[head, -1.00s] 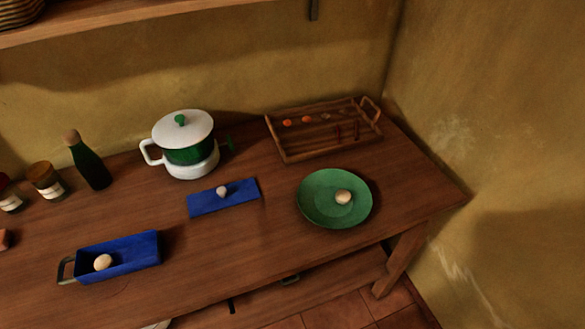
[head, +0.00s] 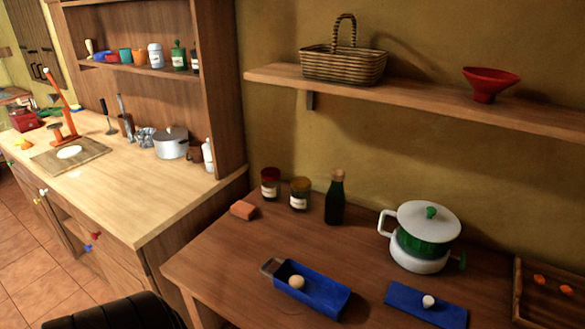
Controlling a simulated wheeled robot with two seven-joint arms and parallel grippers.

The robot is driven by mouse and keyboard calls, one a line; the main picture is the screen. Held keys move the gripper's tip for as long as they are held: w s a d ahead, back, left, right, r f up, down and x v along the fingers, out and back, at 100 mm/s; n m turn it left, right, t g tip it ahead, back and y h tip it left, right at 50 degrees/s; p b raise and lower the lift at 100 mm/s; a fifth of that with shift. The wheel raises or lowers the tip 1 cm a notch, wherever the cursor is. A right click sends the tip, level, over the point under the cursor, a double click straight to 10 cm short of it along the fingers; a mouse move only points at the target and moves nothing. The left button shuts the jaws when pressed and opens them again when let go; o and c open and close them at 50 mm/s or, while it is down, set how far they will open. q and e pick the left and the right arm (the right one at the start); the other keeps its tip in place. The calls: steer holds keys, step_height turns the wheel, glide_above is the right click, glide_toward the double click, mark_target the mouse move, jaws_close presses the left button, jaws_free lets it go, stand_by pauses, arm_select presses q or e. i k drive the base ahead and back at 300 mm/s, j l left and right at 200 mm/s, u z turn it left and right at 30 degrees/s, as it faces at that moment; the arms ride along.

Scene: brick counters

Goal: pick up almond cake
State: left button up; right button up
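A small round beige item (head: 297,282) lies in a blue loaf pan (head: 325,297) at the front of the dark wooden table. A small whitish item (head: 428,301) sits on a flat blue mat (head: 402,297) to its right. I cannot tell which of these, if any, is the almond cake. Neither of my grippers shows in the head view.
A wooden tray (head: 545,295) is cut off at right. A lighter counter (head: 130,200) is at left.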

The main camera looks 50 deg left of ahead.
mark_target(297, 283)
steer(key=u, duration=1.45)
steer(key=l+z, duration=0.1)
steer(key=z, duration=1.8)
steer(key=u, duration=1.95)
steer(key=k, duration=0.05)
